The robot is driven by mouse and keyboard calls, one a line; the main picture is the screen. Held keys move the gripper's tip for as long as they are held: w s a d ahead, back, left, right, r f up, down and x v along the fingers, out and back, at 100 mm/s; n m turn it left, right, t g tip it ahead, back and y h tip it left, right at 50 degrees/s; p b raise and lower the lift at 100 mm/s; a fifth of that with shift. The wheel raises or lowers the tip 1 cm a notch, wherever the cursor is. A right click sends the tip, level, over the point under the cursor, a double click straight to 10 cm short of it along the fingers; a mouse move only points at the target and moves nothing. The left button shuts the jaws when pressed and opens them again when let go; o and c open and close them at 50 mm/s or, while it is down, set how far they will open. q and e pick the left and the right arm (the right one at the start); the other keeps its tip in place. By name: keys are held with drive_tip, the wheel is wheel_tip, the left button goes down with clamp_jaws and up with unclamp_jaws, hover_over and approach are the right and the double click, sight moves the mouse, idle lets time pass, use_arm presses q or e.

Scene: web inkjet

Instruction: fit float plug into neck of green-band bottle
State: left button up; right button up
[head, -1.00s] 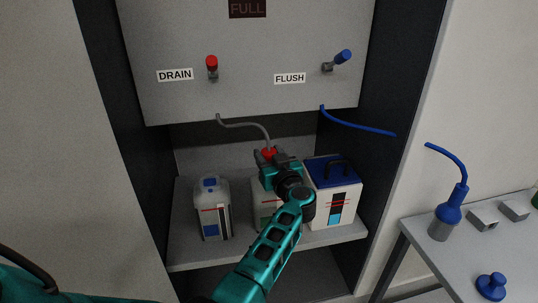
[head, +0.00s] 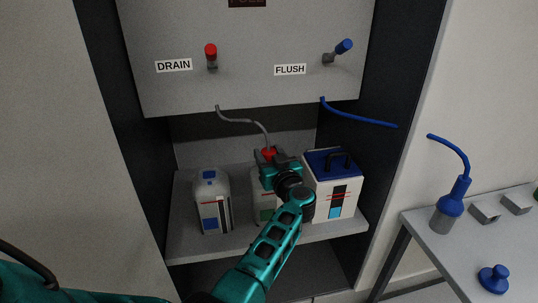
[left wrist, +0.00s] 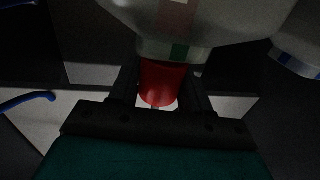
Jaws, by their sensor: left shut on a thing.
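The float plug (head: 268,153) is red, with a grey hose running up from it to the panel. My left gripper (head: 270,161) is shut on it at the top of the middle bottle (head: 262,209) on the shelf. The gripper and arm hide much of that bottle. In the left wrist view the red plug (left wrist: 160,82) sits between the two dark fingers, against the pale bottle (left wrist: 215,30) with a green mark (left wrist: 179,52). I cannot tell how deep the plug sits in the neck. My right gripper is not in view.
A white box with a blue lid (head: 330,190) stands close on the right.

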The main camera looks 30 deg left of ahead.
use_arm(q)
drive_tip(key=shift+f, duration=0.35)
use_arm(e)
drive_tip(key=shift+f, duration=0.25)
use_arm(q)
drive_tip(key=o, duration=1.1)
drive_tip(key=shift+o, duration=0.2)
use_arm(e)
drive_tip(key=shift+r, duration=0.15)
